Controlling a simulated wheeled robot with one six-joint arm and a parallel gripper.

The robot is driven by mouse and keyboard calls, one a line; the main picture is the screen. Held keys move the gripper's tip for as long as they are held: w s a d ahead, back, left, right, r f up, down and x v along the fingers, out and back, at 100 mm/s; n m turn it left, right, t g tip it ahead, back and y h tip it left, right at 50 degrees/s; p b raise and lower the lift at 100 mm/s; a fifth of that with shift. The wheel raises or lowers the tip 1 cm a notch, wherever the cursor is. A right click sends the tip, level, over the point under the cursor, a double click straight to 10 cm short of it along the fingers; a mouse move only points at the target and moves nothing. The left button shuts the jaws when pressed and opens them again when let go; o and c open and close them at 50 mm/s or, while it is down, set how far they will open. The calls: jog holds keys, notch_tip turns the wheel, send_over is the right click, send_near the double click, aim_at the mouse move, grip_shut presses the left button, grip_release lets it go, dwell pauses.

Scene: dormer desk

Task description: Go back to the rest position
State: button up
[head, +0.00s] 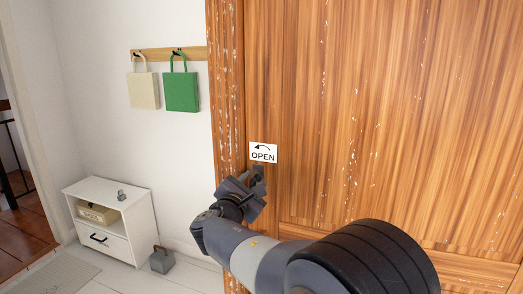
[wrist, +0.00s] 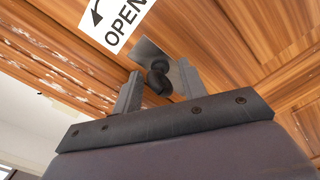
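My gripper (head: 254,185) is up at the wooden door (head: 400,120), just below a white sign (head: 263,152) that reads OPEN with a curved arrow. In the wrist view, my gripper's two fingers (wrist: 159,88) stand apart. A dark door handle (wrist: 158,75) on a grey metal plate (wrist: 150,54) shows between them, with a narrow gap on each side. I cannot tell how deep the handle sits between the fingers. In the head view my gripper and arm hide most of the handle.
A white cabinet (head: 137,202) with a box (head: 97,213) on its shelf stands at the left. A grey doorstop-like block (head: 161,262) is on the floor near the door. Two bags, cream (head: 144,90) and green (head: 181,92), hang from a wall rack (head: 190,53).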

jog(key=shift+r+n+p, duration=0.15)
jog(key=shift+n+p, duration=1.4)
jog(key=shift+p, duration=0.8)
jog(key=shift+r+n+p, duration=0.1)
jog(key=shift+n+p, duration=1.45)
jog(key=shift+p, duration=0.75)
jog(key=shift+f+b+v, duration=0.1)
jog(key=shift+b+v, duration=0.1)
jog(key=shift+v, duration=0.8)
jog(key=shift+f+b+v, duration=0.15)
jog(key=shift+b+v, duration=0.05)
jog(key=shift+v, duration=0.85)
